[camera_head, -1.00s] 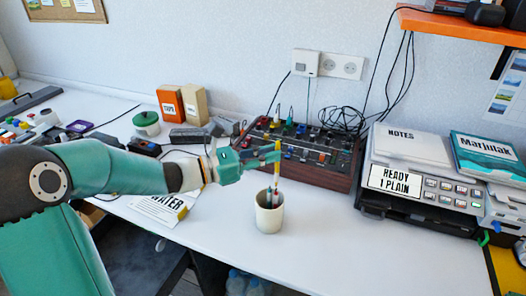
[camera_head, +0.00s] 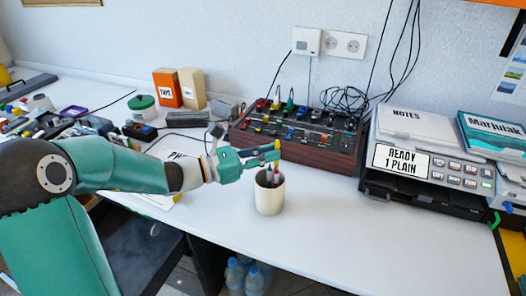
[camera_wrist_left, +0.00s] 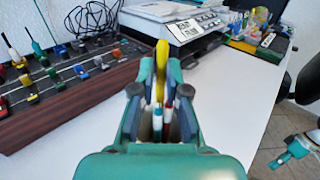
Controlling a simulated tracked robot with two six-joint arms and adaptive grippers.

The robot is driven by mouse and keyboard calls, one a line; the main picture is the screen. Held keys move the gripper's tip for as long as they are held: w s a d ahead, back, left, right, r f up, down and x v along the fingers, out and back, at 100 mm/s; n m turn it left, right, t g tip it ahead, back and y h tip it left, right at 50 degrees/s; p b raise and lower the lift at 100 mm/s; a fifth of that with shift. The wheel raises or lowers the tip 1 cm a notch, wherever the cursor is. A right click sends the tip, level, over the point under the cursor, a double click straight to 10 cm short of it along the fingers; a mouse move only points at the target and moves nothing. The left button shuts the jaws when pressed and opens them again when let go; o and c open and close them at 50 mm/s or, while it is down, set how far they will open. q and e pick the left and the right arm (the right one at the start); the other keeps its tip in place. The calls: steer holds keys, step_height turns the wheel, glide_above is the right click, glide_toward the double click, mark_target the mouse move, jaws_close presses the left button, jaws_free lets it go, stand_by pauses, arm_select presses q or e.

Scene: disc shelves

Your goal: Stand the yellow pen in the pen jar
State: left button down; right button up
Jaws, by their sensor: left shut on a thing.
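The yellow pen (camera_head: 277,146) is upright in my left gripper (camera_head: 268,157), which is shut on its upper part just above the pen jar. In the left wrist view the yellow pen (camera_wrist_left: 162,66) stands between the fingertips. The cream pen jar (camera_head: 270,199) stands upright on the desk, with other pens (camera_head: 269,176) in it. The yellow pen's lower end is hidden, so I cannot tell how deep it is in the jar. In the left wrist view, what seems to be my right gripper (camera_wrist_left: 294,149) shows at the right edge, its jaws unclear.
A wood-sided mixer (camera_head: 310,150) stands behind the jar. A printer (camera_head: 425,160) with notes and a book is to the right. Boxes (camera_head: 180,88), a green-lidded pot (camera_head: 142,106) and a paper sheet are to the left. The desk right of the jar is clear.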

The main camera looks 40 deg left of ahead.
arm_select(q)
steer(key=c, duration=1.1)
jaws_free()
steer(key=v, duration=1.2)
steer(key=shift+f, duration=0.15)
